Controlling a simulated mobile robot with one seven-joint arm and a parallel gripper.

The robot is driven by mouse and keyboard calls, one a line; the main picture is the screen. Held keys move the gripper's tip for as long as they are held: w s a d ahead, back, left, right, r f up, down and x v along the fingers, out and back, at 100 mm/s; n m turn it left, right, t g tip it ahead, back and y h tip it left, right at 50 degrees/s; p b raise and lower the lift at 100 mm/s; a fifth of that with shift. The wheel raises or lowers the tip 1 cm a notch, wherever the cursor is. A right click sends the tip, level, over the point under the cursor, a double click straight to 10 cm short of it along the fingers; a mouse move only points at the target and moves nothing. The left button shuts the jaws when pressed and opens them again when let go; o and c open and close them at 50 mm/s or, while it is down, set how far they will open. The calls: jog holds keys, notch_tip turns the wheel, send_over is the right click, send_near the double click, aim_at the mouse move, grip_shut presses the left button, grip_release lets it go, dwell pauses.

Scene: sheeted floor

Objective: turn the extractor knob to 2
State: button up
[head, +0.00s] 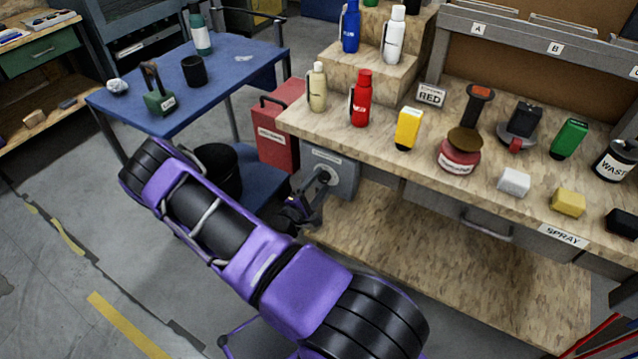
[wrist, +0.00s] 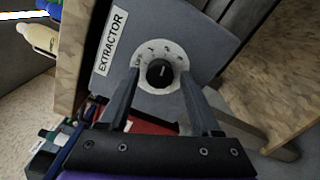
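The extractor box (head: 346,178) is a grey panel mounted under the left end of the workbench. In the wrist view its face carries the label EXTRACTOR (wrist: 113,41) and a round black knob (wrist: 159,72) on a pale dial (wrist: 178,57). The dial markings are too small to read surely, so I cannot tell the knob's setting. My gripper (wrist: 160,96) is open, its two dark fingers apart on either side below the knob and not closed on it. In the head view my gripper (head: 318,183) is in front of the box and hides part of it.
The wooden workbench (head: 388,146) holds bottles and several small items above the box. A red cabinet (head: 271,139) stands left of the box. A blue table (head: 222,82) is at the upper left. A lower wooden shelf (head: 430,250) extends right.

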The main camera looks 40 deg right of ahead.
dwell(0.3)
jog(key=v, duration=1.7)
jog(key=shift+s+a, duration=0.15)
jog(key=shift+a, duration=0.05)
